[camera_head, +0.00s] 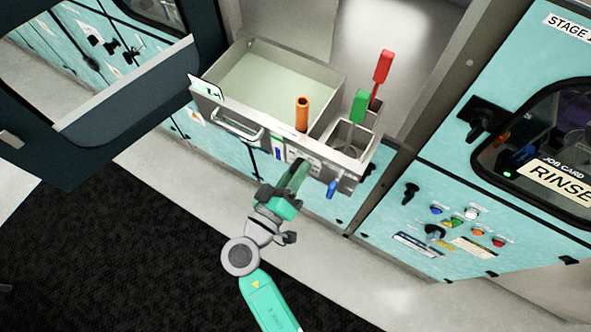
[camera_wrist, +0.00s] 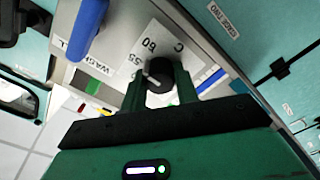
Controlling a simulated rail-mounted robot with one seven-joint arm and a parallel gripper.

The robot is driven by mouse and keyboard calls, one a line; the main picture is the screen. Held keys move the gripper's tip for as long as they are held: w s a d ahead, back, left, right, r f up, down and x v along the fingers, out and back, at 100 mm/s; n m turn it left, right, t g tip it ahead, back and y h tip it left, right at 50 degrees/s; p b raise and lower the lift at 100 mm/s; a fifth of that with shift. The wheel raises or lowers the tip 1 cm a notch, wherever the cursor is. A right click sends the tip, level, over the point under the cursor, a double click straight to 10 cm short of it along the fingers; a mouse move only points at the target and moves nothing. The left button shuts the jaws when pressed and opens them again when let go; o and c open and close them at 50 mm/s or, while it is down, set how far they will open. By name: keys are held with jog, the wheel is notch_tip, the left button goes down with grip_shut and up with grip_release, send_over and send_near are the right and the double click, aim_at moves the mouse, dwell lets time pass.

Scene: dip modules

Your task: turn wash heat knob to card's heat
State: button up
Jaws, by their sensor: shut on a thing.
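The wash heat knob (camera_wrist: 160,76) is black and round with a pale pointer mark, on a white dial plate (camera_wrist: 160,40) printed with "60", "55" and "C". The mark points toward the left of the plate in the wrist view, on the side of the "55"; I cannot tell the exact setting. My gripper (camera_wrist: 158,88) is shut on the knob, one green finger on each side. In the head view my gripper (camera_head: 298,172) reaches the front panel of the wash tank (camera_head: 225,108) and hides the knob. A small card (camera_head: 206,88) stands at the tank's left corner; its writing is unreadable.
A blue lever (camera_wrist: 88,28) sits close beside the dial; it also shows in the head view (camera_head: 332,188). Orange (camera_head: 302,113), green (camera_head: 359,105) and red (camera_head: 382,67) handles stand up at the tank. A "JOB CARD RINSE" label (camera_head: 560,182) is on the right machine.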

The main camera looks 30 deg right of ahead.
jog(key=n+p, duration=0.2)
jog(key=n, duration=0.4)
jog(key=shift+r, duration=0.15)
jog(key=n+p, duration=0.2)
jog(key=n, duration=0.3)
jog(key=shift+n+p, duration=0.3)
jog(key=shift+n, duration=0.1)
jog(key=o, duration=1)
jog(key=b+v, duration=0.1)
jog(key=v, duration=0.7)
jog(key=shift+w, duration=0.1)
